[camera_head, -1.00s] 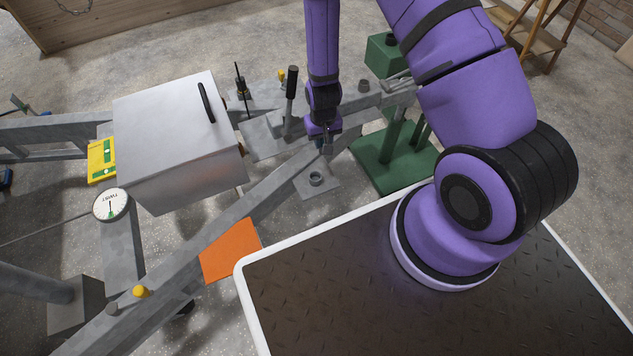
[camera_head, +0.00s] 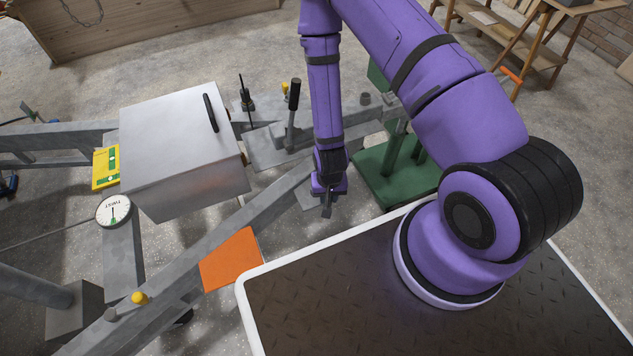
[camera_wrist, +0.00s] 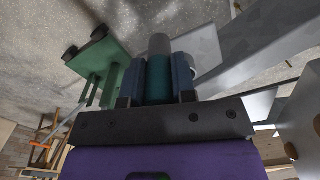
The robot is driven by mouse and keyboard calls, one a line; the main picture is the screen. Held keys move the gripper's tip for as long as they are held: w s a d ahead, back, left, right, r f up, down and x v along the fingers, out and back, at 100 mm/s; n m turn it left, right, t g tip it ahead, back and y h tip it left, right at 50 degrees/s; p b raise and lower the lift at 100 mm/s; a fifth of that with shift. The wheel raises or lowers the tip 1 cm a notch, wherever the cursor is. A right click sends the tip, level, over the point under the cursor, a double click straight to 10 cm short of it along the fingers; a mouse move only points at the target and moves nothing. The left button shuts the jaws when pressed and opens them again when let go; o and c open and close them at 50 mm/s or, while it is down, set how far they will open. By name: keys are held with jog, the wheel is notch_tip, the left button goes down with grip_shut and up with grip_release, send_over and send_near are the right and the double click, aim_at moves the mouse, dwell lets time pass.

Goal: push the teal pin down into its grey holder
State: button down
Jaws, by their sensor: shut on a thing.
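The teal pin (camera_wrist: 159,78) stands between the two fingers of my gripper (camera_wrist: 159,75) in the wrist view, and the fingers are shut on it. A pale grey rounded end shows beyond the teal part; I cannot tell whether it is the pin's tip or part of the holder. In the head view my gripper (camera_head: 327,205) points down over the spot of the grey holder. Only an edge of the holder's square plate (camera_head: 307,197) shows there; its socket is hidden behind the gripper. I cannot tell whether pin and holder touch.
A grey metal box (camera_head: 180,140) stands on the trailer frame at left, with a black upright lever (camera_head: 293,95) behind. A green stand (camera_head: 385,175) is close on the gripper's right. An orange plate (camera_head: 231,258) and a gauge (camera_head: 114,210) lie nearer left.

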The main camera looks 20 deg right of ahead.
jog(key=w, duration=0.8)
jog(key=shift+w+f, duration=0.25)
jog(key=shift+f, duration=0.15)
jog(key=shift+w+f, duration=0.15)
jog(key=shift+f, duration=1.65)
jog(key=c, duration=0.9)
grip_release()
jog(key=shift+f, duration=0.1)
jog(key=shift+c, duration=0.2)
notch_tip(320, 180, up, 12)
jog(key=shift+r, duration=0.2)
